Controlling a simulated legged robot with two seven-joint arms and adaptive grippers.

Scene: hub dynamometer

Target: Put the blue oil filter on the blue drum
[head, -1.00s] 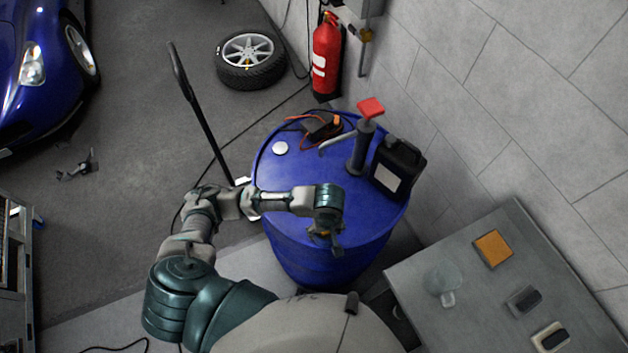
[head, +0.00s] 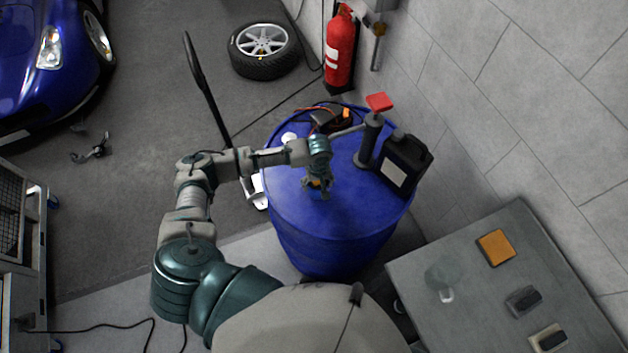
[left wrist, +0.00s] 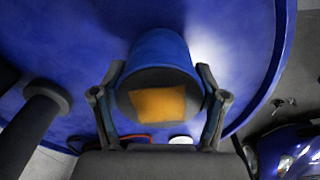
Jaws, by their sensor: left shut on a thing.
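My left gripper (head: 316,192) is over the near part of the blue drum's top (head: 290,205). In the left wrist view, its two fingers (left wrist: 160,108) are shut on the blue oil filter (left wrist: 158,52), one on each side. The filter's dark end with an orange patch faces the wrist camera. The drum top (left wrist: 60,45) fills much of the view behind it. In the head view the gripper mostly hides the filter. I cannot tell whether the filter touches the drum. My right gripper is not in view.
On the drum stand a hand pump with a red top (head: 371,140), a black canister (head: 404,162), a dark device with orange cables (head: 328,120) and a white cap (head: 289,138). A grey table (head: 430,275) with small items is at right. The drum's near top is clear.

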